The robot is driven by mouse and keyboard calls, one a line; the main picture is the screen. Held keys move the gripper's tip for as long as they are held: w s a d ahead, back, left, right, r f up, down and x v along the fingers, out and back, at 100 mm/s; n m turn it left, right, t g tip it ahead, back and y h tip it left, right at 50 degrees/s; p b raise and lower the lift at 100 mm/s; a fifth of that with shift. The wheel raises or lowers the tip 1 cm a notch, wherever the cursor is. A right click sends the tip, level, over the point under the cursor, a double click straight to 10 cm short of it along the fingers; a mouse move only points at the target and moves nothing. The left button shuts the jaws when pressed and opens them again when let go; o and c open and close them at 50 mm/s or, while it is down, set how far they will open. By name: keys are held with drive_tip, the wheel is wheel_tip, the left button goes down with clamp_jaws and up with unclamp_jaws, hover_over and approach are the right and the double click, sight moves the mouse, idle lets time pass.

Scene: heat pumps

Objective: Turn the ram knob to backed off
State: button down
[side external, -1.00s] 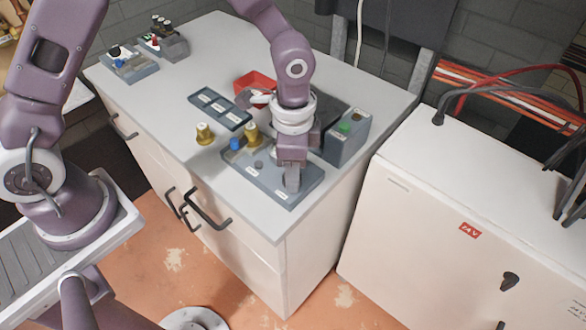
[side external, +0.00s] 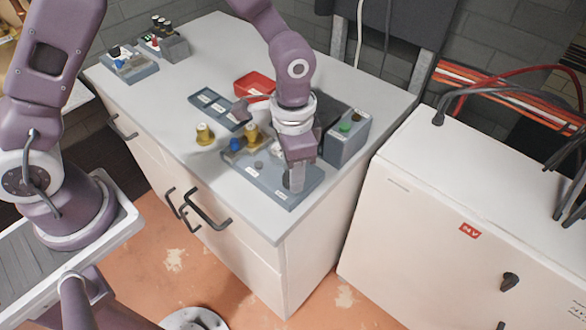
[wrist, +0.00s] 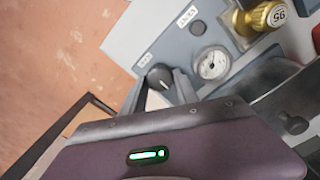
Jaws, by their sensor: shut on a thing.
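The ram knob (wrist: 160,75) is a small dark round knob with a pale pointer mark, set in the blue-grey panel (side external: 255,178) near a small white label (wrist: 145,60). My gripper (wrist: 158,84) is shut on this knob, one finger on each side of it, in the wrist view. In the side external view my gripper (side external: 293,182) points down at the panel's front right part and hides the knob. The label text is too small to read surely.
A round gauge (wrist: 212,65) and a brass knob marked 95 (wrist: 268,16) sit beside the gripper. A grey box with a green button (side external: 347,128) stands close to its right. A red tray (side external: 255,86) lies behind. The bench's front edge is near.

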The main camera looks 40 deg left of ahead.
drive_tip(key=c, duration=0.9)
unclamp_jaws()
drive_tip(key=shift+c, duration=0.2)
wheel_tip(320, 180, up, 7)
drive_tip(key=shift+r, duration=0.1)
drive_tip(key=s+a+r+n+t, duration=0.1)
drive_tip(key=s+a+r, duration=0.15)
drive_tip(key=r, duration=0.25)
drive_tip(key=s+a+r+n+t, duration=0.1)
drive_tip(key=a+r, duration=0.2)
drive_tip(key=r, duration=0.1)
drive_tip(key=s+a+r+n+t, duration=0.1)
drive_tip(key=s+a+r+n, duration=0.1)
drive_tip(key=s, duration=0.5)
drive_tip(key=s+a+r+n+t, duration=0.2)
drive_tip(key=s+a+r, duration=0.2)
drive_tip(key=s, duration=0.3)
drive_tip(key=shift+s+a+n+t, duration=0.3)
drive_tip(key=shift+a, duration=0.2)
